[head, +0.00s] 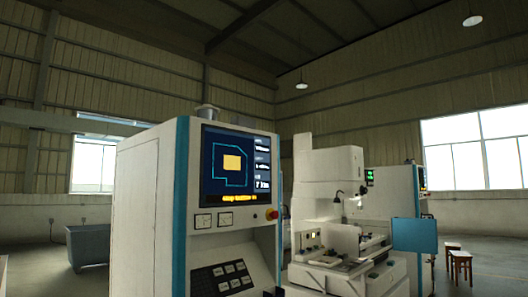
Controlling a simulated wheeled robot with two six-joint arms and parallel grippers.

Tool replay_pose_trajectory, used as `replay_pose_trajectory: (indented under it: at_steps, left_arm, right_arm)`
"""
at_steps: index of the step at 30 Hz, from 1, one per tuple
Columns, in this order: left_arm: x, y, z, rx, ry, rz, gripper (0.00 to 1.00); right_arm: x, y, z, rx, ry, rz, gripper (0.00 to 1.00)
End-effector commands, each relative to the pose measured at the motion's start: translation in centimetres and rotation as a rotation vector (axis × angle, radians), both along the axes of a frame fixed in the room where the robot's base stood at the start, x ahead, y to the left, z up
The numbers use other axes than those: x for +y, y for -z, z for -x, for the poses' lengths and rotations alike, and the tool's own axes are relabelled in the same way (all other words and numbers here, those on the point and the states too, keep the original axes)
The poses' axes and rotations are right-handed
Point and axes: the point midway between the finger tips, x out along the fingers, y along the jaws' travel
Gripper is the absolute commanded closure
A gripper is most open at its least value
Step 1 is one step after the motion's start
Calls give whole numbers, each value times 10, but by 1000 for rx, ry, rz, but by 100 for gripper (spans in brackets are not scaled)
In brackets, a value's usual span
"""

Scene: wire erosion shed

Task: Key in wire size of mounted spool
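A tall white control cabinet (138,215) with blue edges stands left of centre. Its dark screen (240,166) shows a blue outline, a yellow block, a column of small readouts at right and a yellow line at the bottom, too small to read. A dark keypad (222,279) with several pale keys sits on the sloped panel below. The white wire machine (330,177) stands to the right of the cabinet. I cannot make out a mounted spool on it. Neither of my grippers is in view.
A red button (271,214) is at the screen's lower right. A blue panel (414,235) is on the machine's right side. Wooden stools (460,262) stand at far right, and a grey tub (88,246) at far left.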

Motion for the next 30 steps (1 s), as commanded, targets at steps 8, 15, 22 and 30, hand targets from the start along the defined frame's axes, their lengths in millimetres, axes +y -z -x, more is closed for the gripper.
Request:
replay_pose_trajectory:
  at_steps: [8, 15, 22, 30]
  left_arm:
    - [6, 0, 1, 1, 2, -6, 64]
    - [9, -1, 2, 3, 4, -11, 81]
    - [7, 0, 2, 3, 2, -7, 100]
    - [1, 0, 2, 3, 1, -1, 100]
  right_arm:
    - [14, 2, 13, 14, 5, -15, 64]
    - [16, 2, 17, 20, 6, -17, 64]
    - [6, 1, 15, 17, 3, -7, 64]
    - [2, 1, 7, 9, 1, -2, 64]
